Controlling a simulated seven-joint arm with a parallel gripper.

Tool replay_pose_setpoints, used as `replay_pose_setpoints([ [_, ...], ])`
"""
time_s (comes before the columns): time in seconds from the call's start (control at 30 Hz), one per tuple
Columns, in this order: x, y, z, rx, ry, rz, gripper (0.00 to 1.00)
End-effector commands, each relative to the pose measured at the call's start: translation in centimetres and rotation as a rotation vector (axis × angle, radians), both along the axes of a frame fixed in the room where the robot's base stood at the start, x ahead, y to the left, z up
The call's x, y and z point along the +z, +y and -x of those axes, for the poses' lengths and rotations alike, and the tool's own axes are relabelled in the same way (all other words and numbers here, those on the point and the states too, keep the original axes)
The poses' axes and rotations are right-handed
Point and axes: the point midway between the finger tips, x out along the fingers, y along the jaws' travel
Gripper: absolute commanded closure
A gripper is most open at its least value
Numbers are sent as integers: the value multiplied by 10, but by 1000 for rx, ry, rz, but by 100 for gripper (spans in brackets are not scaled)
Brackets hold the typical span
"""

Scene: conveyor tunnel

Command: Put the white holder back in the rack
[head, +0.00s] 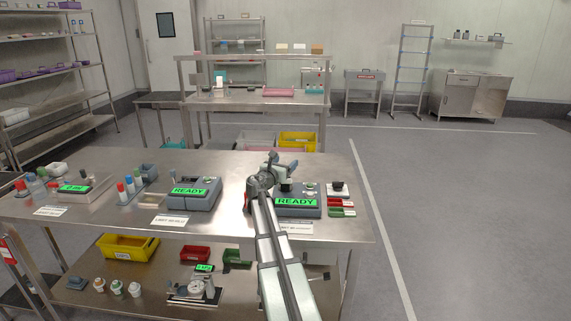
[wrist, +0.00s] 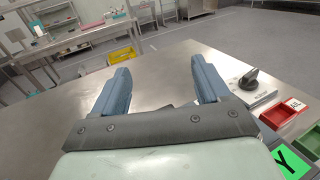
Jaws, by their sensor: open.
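My gripper (head: 281,163) is above the right part of the steel table. In the wrist view my gripper (wrist: 160,66) has two blue fingers spread apart, with only bare table and floor seen between them. I cannot tell surely which item is the white holder. A rack (head: 131,193) with red, blue and green-capped tubes stands left of centre on the table. More capped tubes (head: 30,180) stand at the far left.
Grey devices with green READY screens stand at the table's middle (head: 194,192) and right (head: 297,204). A yellow bin (head: 128,247) is on the shelf below. Bare table lies ahead.

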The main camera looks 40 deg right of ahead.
Motion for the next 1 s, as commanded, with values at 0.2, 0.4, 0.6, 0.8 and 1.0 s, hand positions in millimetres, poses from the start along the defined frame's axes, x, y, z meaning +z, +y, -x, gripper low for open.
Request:
replay_pose_setpoints([
  [0.2, 0, 40, 19, 1, 0, 0, 25],
  [0.4, 0, 72, 32, 0, -1, 0, 25],
  [0.6, 0, 93, 40, -1, -1, 1, 25],
  [0.8, 0, 93, 47, -12, -1, 1, 10],
  [1.0, 33, 44, 80, -88, -39, 18, 0],
])
